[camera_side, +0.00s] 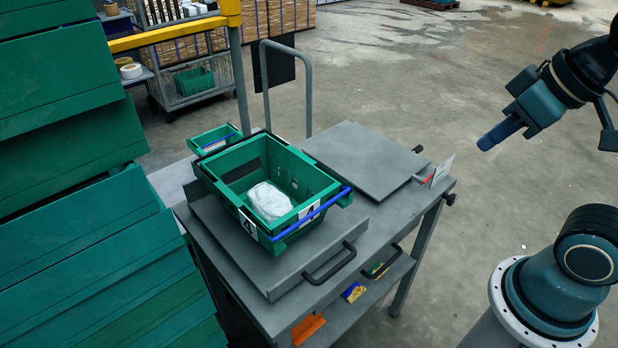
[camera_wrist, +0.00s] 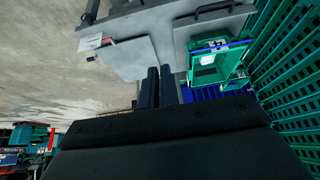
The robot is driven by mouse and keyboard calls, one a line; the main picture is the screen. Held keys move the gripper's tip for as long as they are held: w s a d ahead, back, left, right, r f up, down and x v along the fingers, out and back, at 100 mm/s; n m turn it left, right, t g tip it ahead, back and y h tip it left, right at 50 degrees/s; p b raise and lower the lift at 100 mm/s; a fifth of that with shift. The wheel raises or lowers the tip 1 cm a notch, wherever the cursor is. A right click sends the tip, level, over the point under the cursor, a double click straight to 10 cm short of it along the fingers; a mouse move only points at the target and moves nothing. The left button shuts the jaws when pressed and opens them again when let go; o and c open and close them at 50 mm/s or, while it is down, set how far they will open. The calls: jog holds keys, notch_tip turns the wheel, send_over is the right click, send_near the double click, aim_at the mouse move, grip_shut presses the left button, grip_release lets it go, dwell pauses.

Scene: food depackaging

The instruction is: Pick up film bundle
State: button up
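The film bundle (camera_side: 269,202) is a crumpled white lump lying on the floor of the green crate (camera_side: 223,169), near its front right wall. In the wrist view the bundle (camera_wrist: 207,60) is a small pale patch inside the crate (camera_wrist: 221,46). My gripper (camera_side: 487,141) is in the air to the right of the cart, well apart from the crate and bundle. In the wrist view its two dark fingers (camera_wrist: 160,71) lie close together with nothing visible between them.
The crate stands on a grey cart (camera_side: 370,215) with a raised flat plate (camera_side: 365,160) to its right. A small green bin (camera_side: 214,140) sits behind it. Tall green crate stacks (camera_side: 90,250) rise at the left. A handle bar (camera_side: 308,85) stands behind the cart.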

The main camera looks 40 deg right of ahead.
jog(key=o, duration=1.8)
jog(key=m+g+y, duration=0.1)
jog(key=m+g, duration=0.1)
jog(key=g, duration=0.2)
send_over(270, 193)
jog(key=s+d, duration=0.2)
notch_tip(270, 193, down, 12)
jog(key=shift+w+a, duration=0.25)
jog(key=shift+w+a+f, duration=0.15)
jog(key=shift+f, duration=1.25)
jog(key=shift+w+a+f, duration=0.15)
jog(key=shift+a+f, duration=0.05)
jog(key=shift+f, duration=1.25)
jog(key=shift+w+a+f, duration=0.15)
jog(key=shift+f, duration=1.25)
